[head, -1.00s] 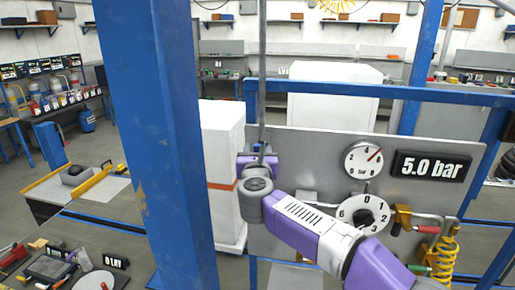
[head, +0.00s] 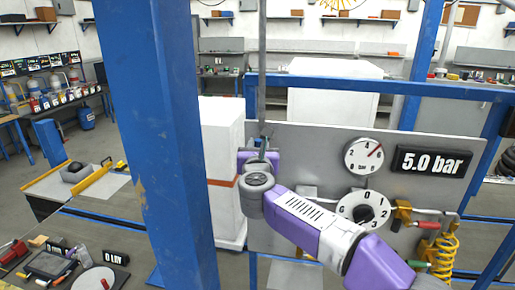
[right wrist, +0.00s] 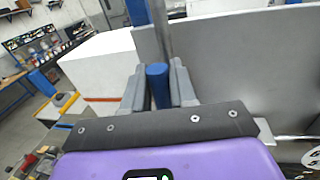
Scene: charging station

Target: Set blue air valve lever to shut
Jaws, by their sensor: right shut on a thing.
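The blue air valve lever (right wrist: 157,88) stands upright between the two grey fingers of my right gripper (right wrist: 158,92) in the right wrist view. The fingers are shut on it from both sides. In the head view a small blue part of the lever (head: 262,143) shows just above my right gripper (head: 261,152), at the foot of a vertical grey pipe (head: 262,75). The purple gripper body and wrist hide the rest of the lever and the valve body. My left gripper is in neither view.
A grey panel (head: 310,145) right of the lever carries a round gauge (head: 363,155), a "5.0 bar" display (head: 433,162) and a numbered dial (head: 348,205). A yellow coiled hose (head: 440,250) hangs at its right. A thick blue post (head: 155,130) stands left of my arm.

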